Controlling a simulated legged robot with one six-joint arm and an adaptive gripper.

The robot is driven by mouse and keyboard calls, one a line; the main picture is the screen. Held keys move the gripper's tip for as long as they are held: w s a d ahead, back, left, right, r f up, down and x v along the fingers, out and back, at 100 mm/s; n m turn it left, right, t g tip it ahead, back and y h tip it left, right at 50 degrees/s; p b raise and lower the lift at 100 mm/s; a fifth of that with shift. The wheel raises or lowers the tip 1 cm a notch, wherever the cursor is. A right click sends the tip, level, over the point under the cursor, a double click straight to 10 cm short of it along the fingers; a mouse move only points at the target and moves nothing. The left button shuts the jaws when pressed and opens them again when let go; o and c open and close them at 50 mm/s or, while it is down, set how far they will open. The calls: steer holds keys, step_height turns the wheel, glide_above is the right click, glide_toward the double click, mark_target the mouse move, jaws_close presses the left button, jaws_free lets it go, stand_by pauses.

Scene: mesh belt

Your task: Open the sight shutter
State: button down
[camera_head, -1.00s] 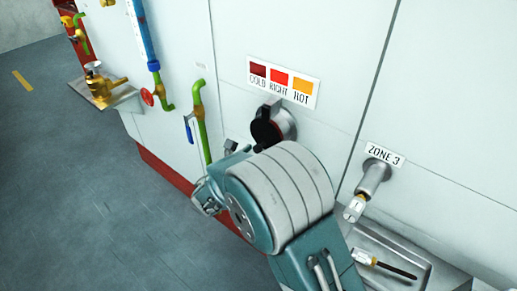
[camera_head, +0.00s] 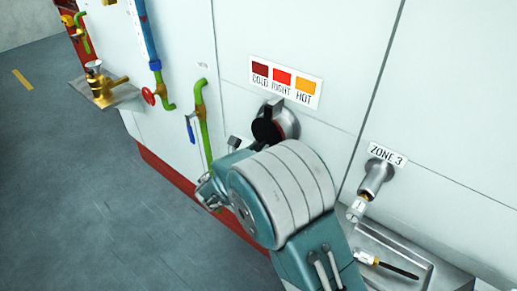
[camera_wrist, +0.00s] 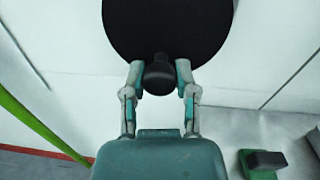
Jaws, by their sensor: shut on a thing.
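The sight shutter (camera_head: 266,131) is a black disc at a round grey port (camera_head: 290,122) on the white wall, under a label with three colour patches. In the wrist view the disc (camera_wrist: 168,25) fills the top middle, and a black knob (camera_wrist: 158,78) stands out at its lower edge. My gripper (camera_wrist: 158,72) is shut on this knob, one finger on each side. In the head view my arm hides the knob and most of the gripper. I cannot tell how much of the port the disc covers.
The COLD RIGHT HOT label (camera_head: 285,82) is above the port. A green pipe (camera_head: 202,120) with a blue handle is on the left. To the right are the ZONE 3 tube (camera_head: 376,178) and a metal tray (camera_head: 425,262) with a dark-handled tool. Grey floor lies left.

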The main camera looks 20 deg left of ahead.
steer(key=shift+w+a+r+m, duration=0.1)
steer(key=shift+w+a+m, duration=0.15)
steer(key=shift+a+m, duration=0.3)
steer(key=shift+w+a+r+m, duration=0.1)
steer(key=shift+w+a+m, duration=0.15)
steer(key=shift+a+m, duration=0.3)
steer(key=w+a+r+m+h, duration=0.1)
steer(key=a+r+m, duration=0.2)
steer(key=r+m, duration=0.4)
steer(key=w+a+r+m, duration=0.2)
steer(key=a+r+m, duration=0.2)
steer(key=m, duration=0.9)
steer(key=shift+r+h, duration=0.4)
steer(key=shift+r, duration=1.25)
steer(key=shift+c, duration=1.9)
jaws_free()
steer(key=shift+w+m, duration=0.1)
steer(key=shift+m, duration=0.2)
steer(key=shift+d+r, duration=0.1)
